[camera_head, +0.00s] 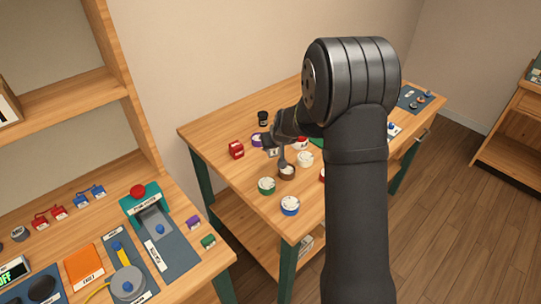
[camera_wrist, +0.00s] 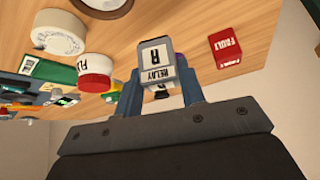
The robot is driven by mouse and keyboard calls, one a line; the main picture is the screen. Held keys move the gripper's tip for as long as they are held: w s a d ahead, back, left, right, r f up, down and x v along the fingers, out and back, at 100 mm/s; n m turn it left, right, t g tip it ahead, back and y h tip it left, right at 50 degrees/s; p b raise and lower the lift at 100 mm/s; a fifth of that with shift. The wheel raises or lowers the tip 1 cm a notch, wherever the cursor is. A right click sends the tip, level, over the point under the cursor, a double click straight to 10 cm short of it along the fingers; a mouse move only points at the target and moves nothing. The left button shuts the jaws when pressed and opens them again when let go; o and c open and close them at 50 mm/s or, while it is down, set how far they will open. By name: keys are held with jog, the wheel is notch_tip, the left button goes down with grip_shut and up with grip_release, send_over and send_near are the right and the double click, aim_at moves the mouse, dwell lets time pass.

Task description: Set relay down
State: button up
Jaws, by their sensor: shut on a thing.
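The relay (camera_wrist: 156,58) is a small grey block with white labels reading "RELAY" and "R". My gripper (camera_wrist: 157,85) is shut on it, with a blue-grey finger on each side in the wrist view. In the head view, my gripper (camera_head: 277,145) is over the wooden table (camera_head: 225,125), and the relay (camera_head: 272,152) is small and partly hidden at its tip. The frames do not clearly show whether the relay touches the tabletop.
A red "FAULT" block (camera_wrist: 227,48) and a red-and-white container (camera_wrist: 95,72) flank the relay. Brown (camera_head: 287,173), green (camera_head: 266,186) and blue-rimmed (camera_head: 290,206) tubs stand in front. A black jar (camera_head: 263,118) stands behind. Bare wood shows around the red block.

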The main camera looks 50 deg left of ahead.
aim_at(272, 153)
jog(key=shift+s+a+f, duration=0.3)
jog(key=shift+a+f, duration=0.15)
jog(key=shift+a, duration=0.1)
jog(key=shift+f, duration=1.9)
jog(key=shift+f, duration=0.15)
jog(key=o, duration=1)
jog(key=shift+o, duration=0.2)
jog(key=v, duration=1.2)
